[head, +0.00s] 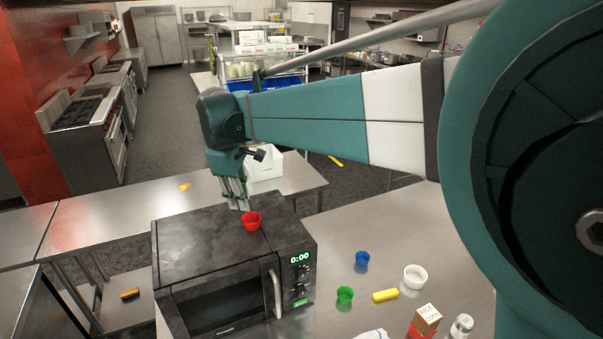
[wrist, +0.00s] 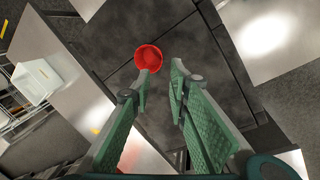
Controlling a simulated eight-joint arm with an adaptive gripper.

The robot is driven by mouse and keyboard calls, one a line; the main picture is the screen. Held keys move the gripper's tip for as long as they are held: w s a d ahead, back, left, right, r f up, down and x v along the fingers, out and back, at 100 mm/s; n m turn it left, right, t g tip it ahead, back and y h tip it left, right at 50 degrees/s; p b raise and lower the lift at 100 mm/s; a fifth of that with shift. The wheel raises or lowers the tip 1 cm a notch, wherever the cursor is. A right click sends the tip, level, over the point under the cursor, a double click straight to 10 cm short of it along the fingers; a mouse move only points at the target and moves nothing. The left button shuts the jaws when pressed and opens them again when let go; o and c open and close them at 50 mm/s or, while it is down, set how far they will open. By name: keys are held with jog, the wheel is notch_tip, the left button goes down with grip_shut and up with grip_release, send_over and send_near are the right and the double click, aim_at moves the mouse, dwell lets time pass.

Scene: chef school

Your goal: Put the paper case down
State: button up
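The paper case looks like a small red cup (head: 251,221). It appears upright on the dark top of the microwave (head: 195,245), near its back right. In the wrist view the red case (wrist: 148,57) lies just past the left fingertip, which overlaps its near rim; I cannot tell whether they touch. My gripper (head: 241,207) points down over the microwave, close beside the case. In the wrist view the fingers of my gripper (wrist: 163,69) are apart, with a bare gap between them. The case is not between the fingers.
The steel counter right of the microwave holds a blue cup (head: 362,259), a green cup (head: 345,295), a white bowl (head: 414,275), a yellow block (head: 385,296) and a small box (head: 427,318). A white container (head: 265,166) stands behind the microwave.

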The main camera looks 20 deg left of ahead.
dwell(0.3)
jog(key=d+r+m+t, duration=0.1)
jog(key=d+r+m, duration=0.15)
jog(key=d, duration=0.95)
jog(key=d+r+m+y, duration=0.1)
jog(key=d+m, duration=0.2)
jog(key=d, duration=0.9)
jog(key=d+r+m+t, duration=0.1)
jog(key=d+r+m, duration=0.15)
jog(key=d, duration=0.95)
jog(key=s+d+f+m+t, duration=0.1)
jog(key=s+d+f+m, duration=0.2)
jog(key=s+d, duration=0.3)
jog(key=s+d+f+m+t, duration=0.1)
jog(key=s+d+f+m, duration=0.3)
jog(key=d, duration=0.9)
jog(key=s+d+f+m+h, duration=0.1)
jog(key=s+d+f+m, duration=0.3)
jog(key=s+d, duration=0.5)
jog(key=shift+d+m+t, duration=0.2)
jog(key=shift+m+t, duration=0.1)
jog(key=shift+t, duration=0.1)
